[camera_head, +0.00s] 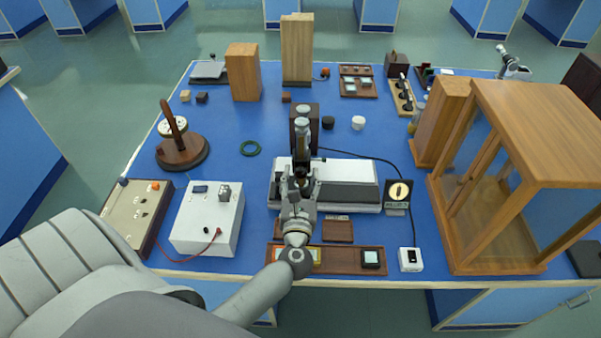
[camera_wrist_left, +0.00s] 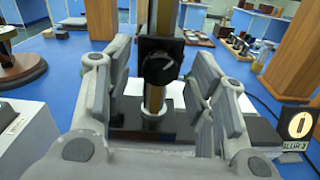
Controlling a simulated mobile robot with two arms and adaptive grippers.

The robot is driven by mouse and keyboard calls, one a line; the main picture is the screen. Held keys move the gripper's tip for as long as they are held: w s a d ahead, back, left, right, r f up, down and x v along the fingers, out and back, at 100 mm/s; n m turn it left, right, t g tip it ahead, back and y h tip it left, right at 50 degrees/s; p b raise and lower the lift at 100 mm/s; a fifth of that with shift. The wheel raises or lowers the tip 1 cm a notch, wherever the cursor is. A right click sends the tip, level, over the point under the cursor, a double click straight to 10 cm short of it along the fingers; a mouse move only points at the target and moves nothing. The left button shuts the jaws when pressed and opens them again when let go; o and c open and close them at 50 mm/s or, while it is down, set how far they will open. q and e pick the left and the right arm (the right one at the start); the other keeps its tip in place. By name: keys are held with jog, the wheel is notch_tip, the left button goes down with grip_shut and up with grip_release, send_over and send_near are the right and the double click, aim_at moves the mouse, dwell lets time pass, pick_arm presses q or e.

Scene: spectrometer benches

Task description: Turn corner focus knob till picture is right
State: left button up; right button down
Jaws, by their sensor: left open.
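The focus knob (camera_wrist_left: 158,68) is a dark round dial with a pale pointer line, on a black block on the brass column of the spectrometer. My left gripper (camera_head: 299,182) is open in front of the spectrometer's column; in the left wrist view its fingers stand on either side of the knob, with gaps visible. In the head view the gripper hides the knob. The small picture display (camera_head: 398,194) stands right of the white spectrometer base (camera_head: 345,182). In the left wrist view the display (camera_wrist_left: 298,124) shows a bright oval and a label reading like "BLUR 3". My right gripper is not in view.
A white power box (camera_head: 208,216) stands left of the gripper, and a glass-sided wooden case (camera_head: 510,260) at right. A wooden tray (camera_head: 340,260) lies at the bench's front edge. A black cable runs behind the base.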

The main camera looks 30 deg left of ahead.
pick_arm(q)
jog(key=shift+w+a, duration=0.25)
jog(key=shift+w, duration=0.15)
jog(key=c, duration=1)
jog(key=m+p, duration=0.1)
jog(key=m, duration=0.2)
jog(key=shift+r+m+p, duration=0.1)
jog(key=shift+m+p, duration=0.2)
jog(key=shift+p, duration=0.05)
jog(key=shift+c, duration=0.3)
jog(key=shift+m+p, duration=0.55)
jog(key=shift+m, duration=0.95)
